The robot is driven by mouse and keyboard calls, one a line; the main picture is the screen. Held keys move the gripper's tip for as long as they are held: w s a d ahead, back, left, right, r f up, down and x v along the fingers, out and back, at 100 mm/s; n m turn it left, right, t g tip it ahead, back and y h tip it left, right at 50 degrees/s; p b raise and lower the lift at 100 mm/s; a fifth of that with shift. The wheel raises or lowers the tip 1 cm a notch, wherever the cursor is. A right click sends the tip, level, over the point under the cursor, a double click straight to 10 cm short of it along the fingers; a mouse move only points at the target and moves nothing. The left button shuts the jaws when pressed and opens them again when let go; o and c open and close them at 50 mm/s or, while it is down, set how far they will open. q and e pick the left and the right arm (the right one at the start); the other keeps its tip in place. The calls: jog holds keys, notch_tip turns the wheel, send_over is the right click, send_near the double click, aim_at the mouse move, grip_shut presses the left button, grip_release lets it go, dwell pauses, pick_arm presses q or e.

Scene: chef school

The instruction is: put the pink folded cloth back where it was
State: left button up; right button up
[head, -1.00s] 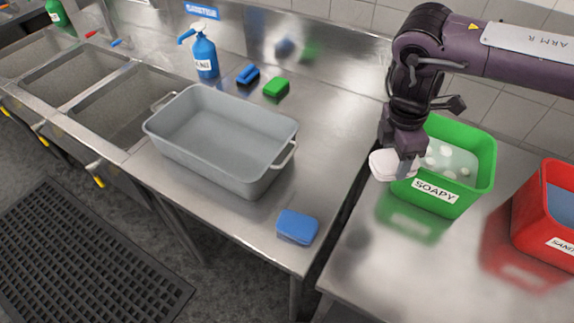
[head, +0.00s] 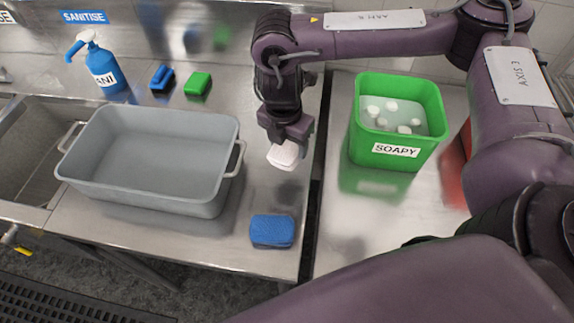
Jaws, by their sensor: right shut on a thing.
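A pale, pinkish-white folded cloth (head: 286,155) hangs from the jaws of my right gripper (head: 286,138). The gripper is shut on its upper part and hides some of it. The cloth is above the right end of the left steel counter, between the grey tub and the green tub, and seems clear of the surface. My left gripper is not in view.
A grey tub (head: 96,186) stands on the left counter, with a blue sponge (head: 272,229) near the front edge. Blue and green blocks and a spray bottle (head: 103,70) stand behind. A green SOAPY tub (head: 385,161) is on the right counter, past a gap.

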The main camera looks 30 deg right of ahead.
aim_at(289, 156)
notch_tip(289, 156, down, 5)
jog(key=shift+s+r+b, duration=0.1)
jog(key=shift+r+b, duration=0.1)
jog(key=shift+b, duration=0.15)
notch_tip(289, 156, down, 4)
jog(key=shift+r+b, duration=0.25)
jog(key=shift+b, duration=0.25)
jog(key=shift+f, duration=0.2)
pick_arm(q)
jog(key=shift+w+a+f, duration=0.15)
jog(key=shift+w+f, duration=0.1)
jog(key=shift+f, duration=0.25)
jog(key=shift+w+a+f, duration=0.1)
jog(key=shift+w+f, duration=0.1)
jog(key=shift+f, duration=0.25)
pick_arm(e)
jog(key=shift+f, duration=0.1)
jog(key=o, duration=0.9)
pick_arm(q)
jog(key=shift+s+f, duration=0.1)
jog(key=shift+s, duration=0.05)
pick_arm(e)
jog(key=shift+o, duration=0.2)
